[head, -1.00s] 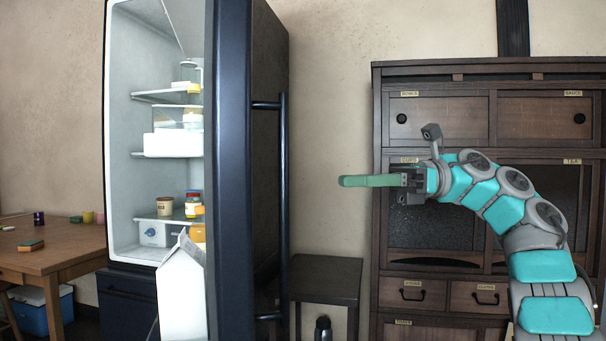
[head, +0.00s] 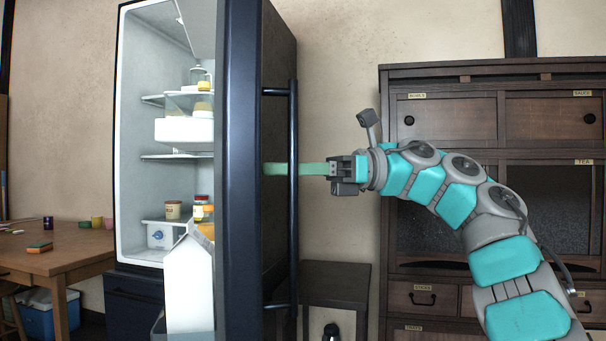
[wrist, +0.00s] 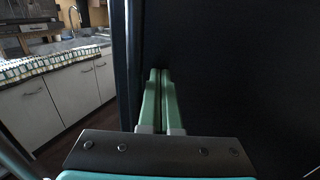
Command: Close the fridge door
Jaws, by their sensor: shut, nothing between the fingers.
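The fridge (head: 130,130) stands open, its lit inside facing me. Its dark blue door (head: 240,130) is swung wide, with its edge towards me and its outer face to the right. A long vertical handle (head: 293,230) runs along that outer face. My gripper (head: 268,169) is shut and empty, its green fingers pointing left at the outer face, passing behind the handle bar. In the wrist view the fingertips (wrist: 160,72) are close to the dark door panel (wrist: 240,70), just right of a vertical dark bar. I cannot tell whether they touch the panel.
A white carton (head: 188,285) stands at the door's inner side, and jars and containers (head: 184,131) sit on the fridge shelves. A wooden table (head: 60,250) is at left. A low dark stand (head: 335,283) and a wooden cabinet (head: 450,75) are at right.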

